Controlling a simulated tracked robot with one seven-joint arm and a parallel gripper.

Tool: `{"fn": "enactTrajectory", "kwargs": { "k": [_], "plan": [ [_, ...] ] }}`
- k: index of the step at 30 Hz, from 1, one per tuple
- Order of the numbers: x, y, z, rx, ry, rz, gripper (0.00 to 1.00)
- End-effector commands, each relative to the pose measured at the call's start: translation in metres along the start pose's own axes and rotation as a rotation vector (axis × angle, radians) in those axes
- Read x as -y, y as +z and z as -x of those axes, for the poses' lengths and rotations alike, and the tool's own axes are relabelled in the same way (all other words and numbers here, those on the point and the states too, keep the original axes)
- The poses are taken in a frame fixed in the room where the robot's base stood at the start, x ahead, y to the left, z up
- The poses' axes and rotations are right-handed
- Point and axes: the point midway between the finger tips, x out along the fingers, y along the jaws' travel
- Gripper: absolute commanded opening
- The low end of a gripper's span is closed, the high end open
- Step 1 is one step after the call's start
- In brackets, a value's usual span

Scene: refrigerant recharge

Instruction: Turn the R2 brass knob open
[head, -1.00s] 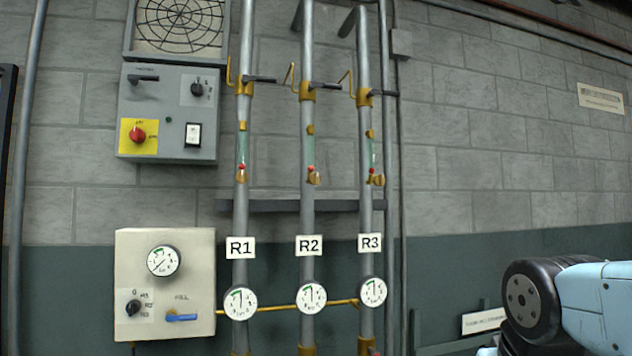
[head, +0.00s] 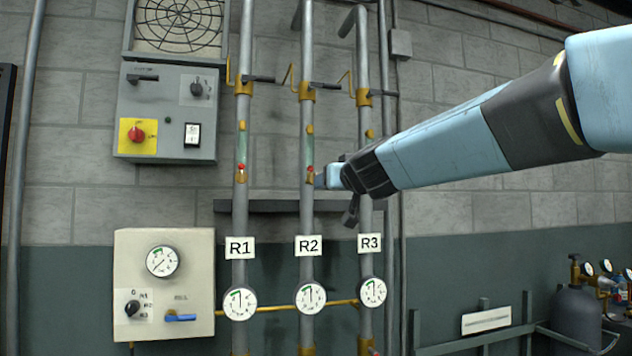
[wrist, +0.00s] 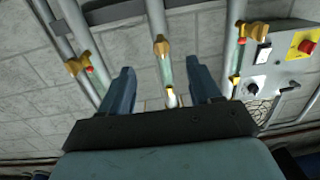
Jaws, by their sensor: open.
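The R2 pipe (head: 307,212) is the middle of three grey pipes, with an R2 label (head: 308,245) on it. Its small brass knob (head: 310,178) sits below a green sight tube, with a red cap just above it. My gripper (head: 322,177) is beside this knob, partly hiding its right side. In the wrist view the picture is inverted. There the R2 brass knob (wrist: 161,47) appears centred between the two fingers of my gripper (wrist: 160,66), just beyond their tips. The fingers are spread apart with nothing held. Contact with the knob cannot be told.
The R1 knob (head: 240,176) is on the left pipe. The R3 knob (wrist: 78,64) is seen in the wrist view and hidden behind my arm in the head view. A grey control box (head: 168,112) and beige panel (head: 165,285) hang left. A grey crossbar (head: 270,206) runs below the knobs.

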Motion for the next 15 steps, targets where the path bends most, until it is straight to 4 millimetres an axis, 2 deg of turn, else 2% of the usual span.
{"fn": "enactTrajectory", "kwargs": {
  "k": [1, 6, 11, 15],
  "plan": [
    [0.002, -0.006, -0.008, -0.016, 0.012, -0.001, 0.63],
    [0.004, -0.017, -0.021, -0.043, 0.039, -0.003, 0.63],
    [0.004, -0.017, -0.035, -0.042, 0.040, -0.003, 0.63],
    [0.004, -0.018, -0.055, -0.042, 0.040, -0.002, 0.63]
  ]
}}
